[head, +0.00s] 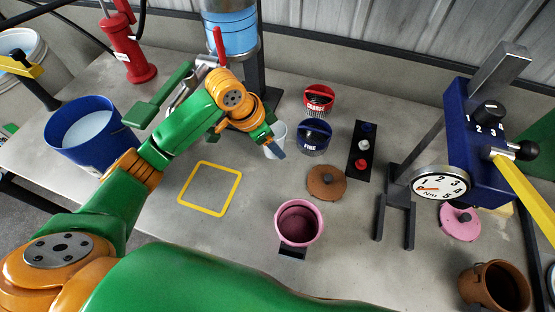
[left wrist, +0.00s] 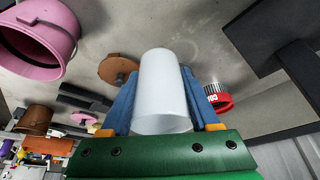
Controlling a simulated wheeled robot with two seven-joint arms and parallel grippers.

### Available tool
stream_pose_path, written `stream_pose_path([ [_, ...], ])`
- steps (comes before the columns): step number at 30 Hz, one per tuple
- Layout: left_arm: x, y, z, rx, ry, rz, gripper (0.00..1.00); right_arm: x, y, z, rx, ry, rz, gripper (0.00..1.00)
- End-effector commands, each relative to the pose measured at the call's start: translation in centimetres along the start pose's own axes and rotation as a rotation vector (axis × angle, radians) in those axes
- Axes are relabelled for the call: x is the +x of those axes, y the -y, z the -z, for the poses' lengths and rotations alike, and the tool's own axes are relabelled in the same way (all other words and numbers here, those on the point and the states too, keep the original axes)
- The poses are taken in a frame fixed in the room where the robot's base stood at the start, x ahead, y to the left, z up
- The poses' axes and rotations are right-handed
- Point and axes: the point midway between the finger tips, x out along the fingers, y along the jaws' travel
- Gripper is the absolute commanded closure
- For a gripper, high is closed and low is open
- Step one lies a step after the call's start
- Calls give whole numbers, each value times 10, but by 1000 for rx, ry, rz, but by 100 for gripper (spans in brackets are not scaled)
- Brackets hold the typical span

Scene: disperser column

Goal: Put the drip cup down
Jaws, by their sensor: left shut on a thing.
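The drip cup is a pale, translucent white cup (head: 275,137) beside the dispenser column's foot in the head view. It fills the middle of the left wrist view (left wrist: 162,88). My left gripper (head: 277,146) is shut on it, with a blue finger on each side of the cup in the left wrist view (left wrist: 160,100). I cannot tell whether the cup's bottom touches the table. A yellow square outline (head: 181,203) is marked on the bare table, to the left of and nearer than the cup. My right gripper is not in view.
A blue-lidded jar (head: 314,138) stands close right of the cup, with a red-topped one (head: 319,97) behind. A brown lid (head: 326,182) and pink bucket (head: 299,224) are nearer. A blue bucket (head: 88,133) stands left. The column (head: 256,60) rises behind the cup.

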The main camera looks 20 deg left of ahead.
Motion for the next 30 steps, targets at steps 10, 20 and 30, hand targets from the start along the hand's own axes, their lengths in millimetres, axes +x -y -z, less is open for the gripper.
stream_pose_path([
  [10, 66, -1, -28, -3, 4, -3, 91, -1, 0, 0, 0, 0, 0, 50],
  [20, 92, 0, -39, 1, 0, 1, 91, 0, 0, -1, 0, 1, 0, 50],
  [30, 95, 0, -40, 0, 1, 1, 8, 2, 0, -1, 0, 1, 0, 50],
])
